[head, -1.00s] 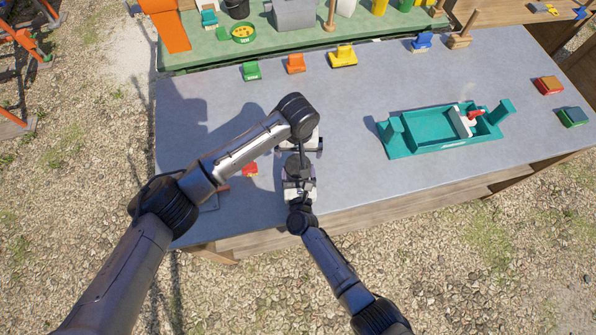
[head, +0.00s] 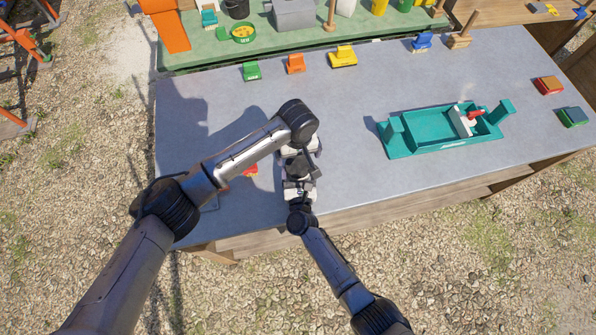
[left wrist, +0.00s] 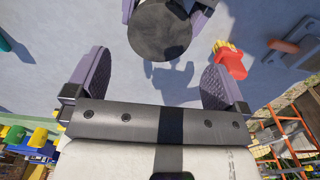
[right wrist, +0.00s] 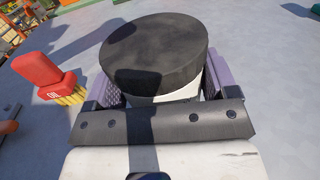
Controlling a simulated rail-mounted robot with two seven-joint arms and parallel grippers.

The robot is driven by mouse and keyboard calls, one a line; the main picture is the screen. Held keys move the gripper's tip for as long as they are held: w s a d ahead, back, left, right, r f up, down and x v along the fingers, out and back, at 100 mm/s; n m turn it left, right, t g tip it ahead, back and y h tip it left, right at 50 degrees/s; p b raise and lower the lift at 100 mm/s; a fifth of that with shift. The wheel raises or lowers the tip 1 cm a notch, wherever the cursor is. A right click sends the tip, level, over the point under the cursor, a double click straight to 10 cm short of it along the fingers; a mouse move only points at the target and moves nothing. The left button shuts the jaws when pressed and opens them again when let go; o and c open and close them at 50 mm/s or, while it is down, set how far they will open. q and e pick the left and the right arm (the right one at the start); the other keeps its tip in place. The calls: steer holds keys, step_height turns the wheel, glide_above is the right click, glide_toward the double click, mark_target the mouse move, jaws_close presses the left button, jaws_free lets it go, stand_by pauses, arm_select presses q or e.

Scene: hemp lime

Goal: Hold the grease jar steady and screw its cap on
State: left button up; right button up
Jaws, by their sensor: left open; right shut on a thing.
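The grease jar, with a white body (right wrist: 182,96), stands between the fingers of my right gripper (right wrist: 160,88), which is shut on it. A wide black cap (right wrist: 155,48) sits on top of the jar; how far it is threaded cannot be told. The cap also shows from above in the left wrist view (left wrist: 160,28). My left gripper (left wrist: 155,82) is open and empty, with the cap beyond its fingertips and not between them. In the head view my left gripper (head: 300,150) is just behind the cap and my right gripper (head: 299,190) in front; the arms hide most of the jar.
A red brush with yellow bristles (right wrist: 42,78) lies close on the left of the jar. A teal tray (head: 440,147) stands on the right. Small coloured blocks line the back; the table's front edge is close.

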mark_target(298, 165)
arm_select(q)
steer(key=shift+f, duration=2.95)
steer(key=c, duration=0.9)
steer(key=o, duration=0.9)
steer(key=shift+r, duration=2.25)
steer(key=shift+r, duration=1.75)
